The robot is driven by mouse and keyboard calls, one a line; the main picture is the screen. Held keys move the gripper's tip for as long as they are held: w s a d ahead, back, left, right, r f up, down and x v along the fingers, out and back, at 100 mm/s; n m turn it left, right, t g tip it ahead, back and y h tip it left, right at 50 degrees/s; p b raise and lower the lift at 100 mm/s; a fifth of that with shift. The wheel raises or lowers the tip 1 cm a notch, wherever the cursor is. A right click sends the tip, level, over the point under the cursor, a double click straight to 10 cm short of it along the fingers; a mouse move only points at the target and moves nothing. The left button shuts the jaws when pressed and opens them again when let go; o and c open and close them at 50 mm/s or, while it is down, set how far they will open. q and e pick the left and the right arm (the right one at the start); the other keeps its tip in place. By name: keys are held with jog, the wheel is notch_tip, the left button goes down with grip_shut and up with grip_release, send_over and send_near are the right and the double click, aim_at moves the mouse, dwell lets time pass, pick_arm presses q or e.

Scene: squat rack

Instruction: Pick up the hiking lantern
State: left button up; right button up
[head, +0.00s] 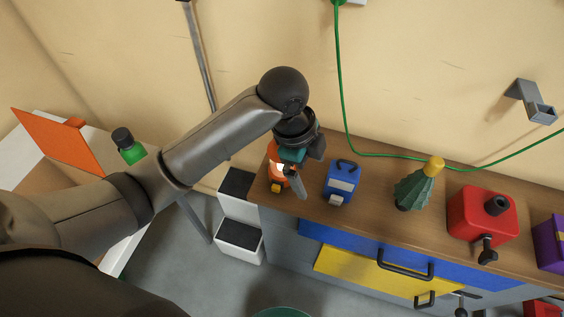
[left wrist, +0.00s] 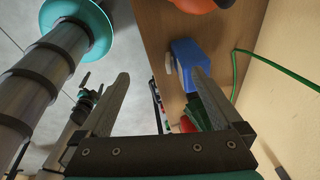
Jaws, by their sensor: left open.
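No thing is marked as the hiking lantern, and I cannot tell for sure which one it is. A blue boxy thing (head: 341,181) with a black top handle and a pale front panel stands upright on the wooden counter. It also shows in the left wrist view (left wrist: 186,52), beyond the right finger. An orange thing (head: 272,172) with a pale patch stands left of it, partly hidden by my gripper. My left gripper (head: 306,168) is open and empty, above the counter between these two. It also shows in the left wrist view (left wrist: 160,78). My right gripper is not in view.
The counter (head: 381,213) also bears a dark green pointed thing (head: 414,190) with a yellow top, a red can (head: 482,213) and a purple box (head: 551,244). A green cable (head: 343,110) hangs along the wall. A black-topped step stool (head: 239,236) stands left of the counter.

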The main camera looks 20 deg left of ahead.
pick_arm(q)
jog(key=w+a+r+m+y, duration=0.1)
jog(key=w+a+r+m, duration=0.1)
jog(key=r, duration=0.1)
jog(key=w+a+r+m+y, duration=0.1)
jog(key=w+a+r, duration=0.1)
jog(key=a, duration=0.1)
jog(key=w+a+r+m+g, duration=0.1)
jog(key=w+a+r+m, duration=0.1)
jog(key=w+a+r, duration=0.1)
jog(key=shift+r+m+y, duration=0.3)
jog(key=shift+y, duration=0.1)
notch_tip(320, 180, down, 15)
jog(key=b, duration=0.2)
jog(key=shift+d+b, duration=0.1)
jog(key=shift+b, duration=0.25)
